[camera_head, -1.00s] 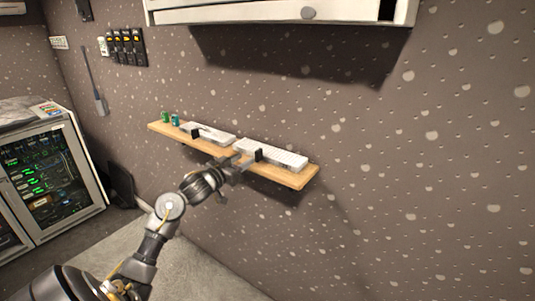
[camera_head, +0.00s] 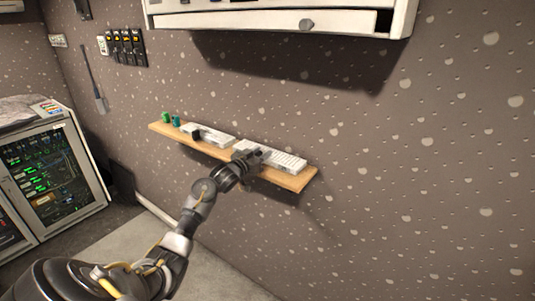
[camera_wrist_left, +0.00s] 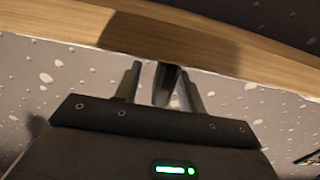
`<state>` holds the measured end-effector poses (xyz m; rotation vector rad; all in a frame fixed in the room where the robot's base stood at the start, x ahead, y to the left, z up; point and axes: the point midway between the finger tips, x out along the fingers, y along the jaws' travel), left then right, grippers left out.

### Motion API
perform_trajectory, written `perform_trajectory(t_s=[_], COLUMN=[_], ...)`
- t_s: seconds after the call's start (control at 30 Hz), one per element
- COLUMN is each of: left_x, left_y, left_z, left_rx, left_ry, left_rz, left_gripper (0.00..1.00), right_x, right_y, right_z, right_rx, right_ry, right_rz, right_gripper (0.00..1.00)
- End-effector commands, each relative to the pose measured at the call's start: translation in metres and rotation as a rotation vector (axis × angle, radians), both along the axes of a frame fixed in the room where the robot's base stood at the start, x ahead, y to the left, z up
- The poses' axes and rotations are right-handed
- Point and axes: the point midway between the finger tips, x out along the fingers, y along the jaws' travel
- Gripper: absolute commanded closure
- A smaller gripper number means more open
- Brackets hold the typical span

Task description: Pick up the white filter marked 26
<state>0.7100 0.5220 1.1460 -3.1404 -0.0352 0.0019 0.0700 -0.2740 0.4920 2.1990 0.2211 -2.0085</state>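No white filter with a readable 26 can be made out; markings are too small to read. A wooden shelf (camera_head: 214,150) on the wall carries two pale, flat, keyboard-like items, one on the right (camera_head: 287,160) and one on the left (camera_head: 216,137). My left gripper (camera_head: 262,153) is at the shelf's front edge, before the right item and covering part of it. In the left wrist view the two fingers (camera_wrist_left: 163,88) stand apart below the wooden edge (camera_wrist_left: 225,54). A dark piece (camera_wrist_left: 166,84) shows between them; I cannot tell whether they touch it. My right gripper is not in view.
A black block (camera_head: 195,133) and small green objects (camera_head: 170,119) are at the shelf's left part. A white cabinet (camera_head: 270,20) hangs above. An equipment rack (camera_head: 55,175) stands at the left. The wall right of the shelf is clear.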

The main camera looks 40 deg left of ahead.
Motion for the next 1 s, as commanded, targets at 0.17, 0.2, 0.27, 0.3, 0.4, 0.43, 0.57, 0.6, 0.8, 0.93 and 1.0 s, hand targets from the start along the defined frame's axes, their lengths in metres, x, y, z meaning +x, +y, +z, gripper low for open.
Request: perform_trajectory(t_s=[0.17,0.2,0.27,0.3,0.4,0.43,0.57,0.6,0.8,0.93,1.0], left_x=[0.0014,0.0014,0.0013,0.0012,0.0012,0.0012,0.0011,0.0011,0.0011,0.0011,0.0012], left_y=[-0.0001,-0.0001,0.0000,0.0000,0.0000,0.0000,0.0001,0.0001,0.0003,0.0004,0.0005], left_z=[-0.0010,-0.0010,-0.0009,-0.0008,-0.0008,-0.0008,-0.0007,-0.0007,0.0003,0.0016,0.0045], left_rx=[0.001,0.001,0.001,0.000,0.000,0.000,0.000,0.000,0.001,0.001,0.001], left_ry=[0.000,0.000,0.000,0.000,0.000,0.000,0.000,0.000,-0.002,-0.003,-0.004], left_rz=[0.000,0.000,0.000,0.000,0.000,0.000,0.000,0.000,0.000,0.000,0.000], left_gripper=[0.60,0.60,0.64,0.69,0.82,0.86,1.00,1.00,1.00,1.00,1.00], right_x=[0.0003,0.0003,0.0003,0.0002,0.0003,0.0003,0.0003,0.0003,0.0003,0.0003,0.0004], right_y=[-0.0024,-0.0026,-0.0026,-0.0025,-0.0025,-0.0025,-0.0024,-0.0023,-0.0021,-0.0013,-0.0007], right_z=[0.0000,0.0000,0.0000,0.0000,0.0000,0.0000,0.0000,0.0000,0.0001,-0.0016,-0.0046], right_rx=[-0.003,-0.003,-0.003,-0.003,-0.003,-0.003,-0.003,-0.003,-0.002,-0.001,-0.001], right_ry=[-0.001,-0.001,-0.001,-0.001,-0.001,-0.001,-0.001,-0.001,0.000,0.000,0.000], right_rz=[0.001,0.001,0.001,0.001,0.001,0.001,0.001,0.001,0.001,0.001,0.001], right_gripper=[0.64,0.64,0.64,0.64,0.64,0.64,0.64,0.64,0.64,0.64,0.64])
